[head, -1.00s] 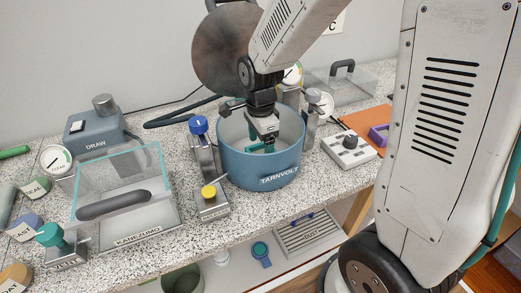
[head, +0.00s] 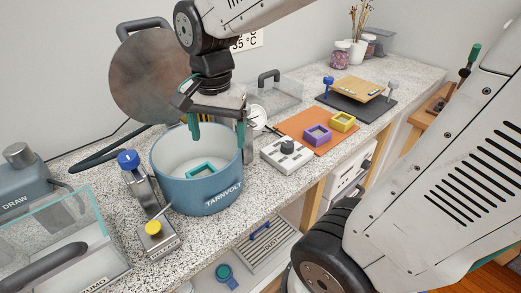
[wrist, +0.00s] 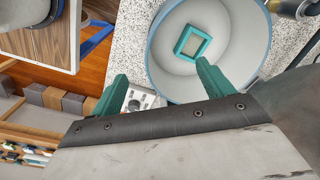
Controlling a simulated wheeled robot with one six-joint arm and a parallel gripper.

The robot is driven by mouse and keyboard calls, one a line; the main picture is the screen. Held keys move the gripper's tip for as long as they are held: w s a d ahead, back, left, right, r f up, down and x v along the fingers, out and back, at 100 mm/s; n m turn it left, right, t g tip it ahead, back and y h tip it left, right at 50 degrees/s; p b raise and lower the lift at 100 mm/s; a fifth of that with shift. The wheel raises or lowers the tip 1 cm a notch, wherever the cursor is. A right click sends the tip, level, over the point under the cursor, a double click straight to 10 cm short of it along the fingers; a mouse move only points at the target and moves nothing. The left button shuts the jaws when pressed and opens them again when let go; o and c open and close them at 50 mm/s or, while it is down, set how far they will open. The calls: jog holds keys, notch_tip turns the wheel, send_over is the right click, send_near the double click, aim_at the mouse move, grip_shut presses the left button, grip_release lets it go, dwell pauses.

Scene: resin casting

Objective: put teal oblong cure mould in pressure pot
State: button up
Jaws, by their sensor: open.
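The teal oblong cure mould (head: 201,170) lies on the floor of the blue pressure pot (head: 201,190), which is marked TARNVOLT. In the wrist view the mould (wrist: 182,49) lies inside the pot's rim (wrist: 149,72), near the wall. My gripper (head: 218,132) is above the pot's mouth with its teal fingers wide apart. The fingers show empty in the wrist view (wrist: 163,82). It is clear of the mould. The pot's round lid (head: 150,78) stands tipped open behind the pot.
Purple (head: 317,135) and yellow (head: 343,122) moulds sit on an orange mat (head: 296,122).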

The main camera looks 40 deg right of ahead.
jog(key=s+d+r+n, duration=0.1)
jog(key=s+r+n, duration=0.1)
jog(key=s+n, duration=0.8)
jog(key=s, duration=0.3)
jog(key=shift+d+n+t, duration=0.25)
jog(key=shift+n+t, duration=0.05)
jog(key=shift+c, duration=0.3)
